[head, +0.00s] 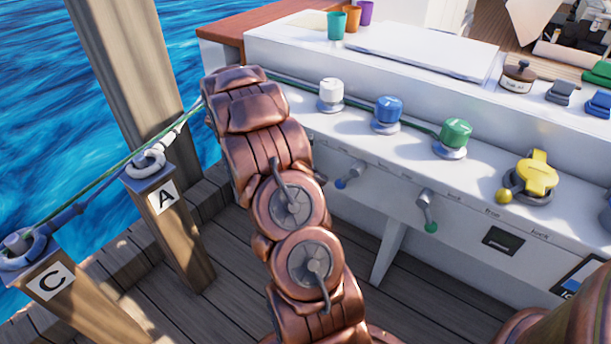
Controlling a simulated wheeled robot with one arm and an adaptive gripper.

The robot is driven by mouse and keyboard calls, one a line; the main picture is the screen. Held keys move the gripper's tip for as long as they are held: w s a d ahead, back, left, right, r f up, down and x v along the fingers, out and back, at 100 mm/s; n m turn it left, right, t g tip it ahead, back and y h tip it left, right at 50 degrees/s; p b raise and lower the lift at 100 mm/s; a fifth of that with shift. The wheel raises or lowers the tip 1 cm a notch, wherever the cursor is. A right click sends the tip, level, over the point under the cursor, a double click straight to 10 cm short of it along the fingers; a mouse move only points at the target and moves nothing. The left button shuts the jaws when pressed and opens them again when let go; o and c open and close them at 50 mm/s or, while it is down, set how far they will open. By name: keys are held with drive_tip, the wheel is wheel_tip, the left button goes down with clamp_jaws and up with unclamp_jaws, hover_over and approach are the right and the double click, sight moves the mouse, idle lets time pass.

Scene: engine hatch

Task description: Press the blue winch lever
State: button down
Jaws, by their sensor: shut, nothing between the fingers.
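The blue winch lever (350,174) is a small metal handle with a blue knob on the white front panel, just right of my copper-coloured arm. It slants down to the left. The blue winch (388,112) stands above it on the white ledge. My arm rises from the bottom middle and bends up and left, left of the blue lever. My gripper is not visible; the arm links may hide it. No contact between my arm and the blue lever shows.
A green-knobbed lever (427,212) hangs right of the blue one. White (331,94), green (455,136) and yellow (536,176) winches share the ledge. Wooden posts A (170,220) and C (70,300) carry ropes at left. Bare decking lies below the panel.

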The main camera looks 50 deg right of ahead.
drive_tip(key=shift+s+d+f, duration=0.25)
drive_tip(key=shift+s+d, duration=0.35)
drive_tip(key=shift+s, duration=0.2)
